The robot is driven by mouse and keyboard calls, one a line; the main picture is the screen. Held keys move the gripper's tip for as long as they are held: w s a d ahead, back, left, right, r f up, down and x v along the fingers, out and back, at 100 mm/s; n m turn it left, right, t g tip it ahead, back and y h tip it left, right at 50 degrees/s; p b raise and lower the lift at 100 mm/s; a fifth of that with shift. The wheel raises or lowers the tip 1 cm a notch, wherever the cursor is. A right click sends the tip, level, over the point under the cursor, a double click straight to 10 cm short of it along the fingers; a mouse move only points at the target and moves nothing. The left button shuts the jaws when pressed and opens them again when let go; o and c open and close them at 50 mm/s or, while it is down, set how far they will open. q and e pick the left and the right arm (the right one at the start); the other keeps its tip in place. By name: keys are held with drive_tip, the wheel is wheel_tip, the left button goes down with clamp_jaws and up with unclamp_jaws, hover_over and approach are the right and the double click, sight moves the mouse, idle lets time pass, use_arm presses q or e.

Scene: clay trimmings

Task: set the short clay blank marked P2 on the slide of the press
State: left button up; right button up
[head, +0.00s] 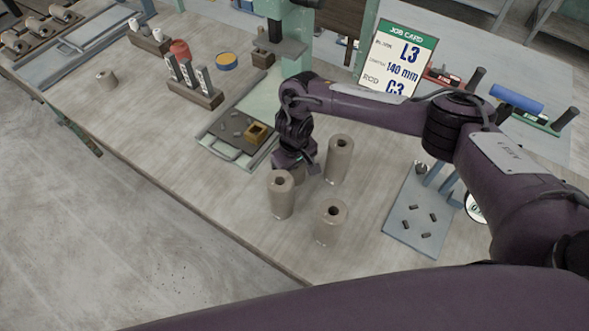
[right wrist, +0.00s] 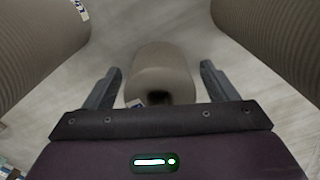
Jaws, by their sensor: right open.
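My right gripper (head: 297,162) is low among three tall clay blanks: one at the front left (head: 280,197), one behind (head: 338,160) and one at the front right (head: 330,224). In the right wrist view the gripper (right wrist: 160,78) is open, with a shorter clay blank (right wrist: 162,60) between and just beyond its fingers. This blank has a hole and a small label I cannot read; the gripper hides it in the head view. My left gripper is out of view.
Ridged sides of tall blanks crowd the left (right wrist: 35,45) and right (right wrist: 270,40) of the right wrist view.

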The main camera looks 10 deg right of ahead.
drive_tip(key=c, duration=1.3)
drive_tip(key=shift+r, duration=0.15)
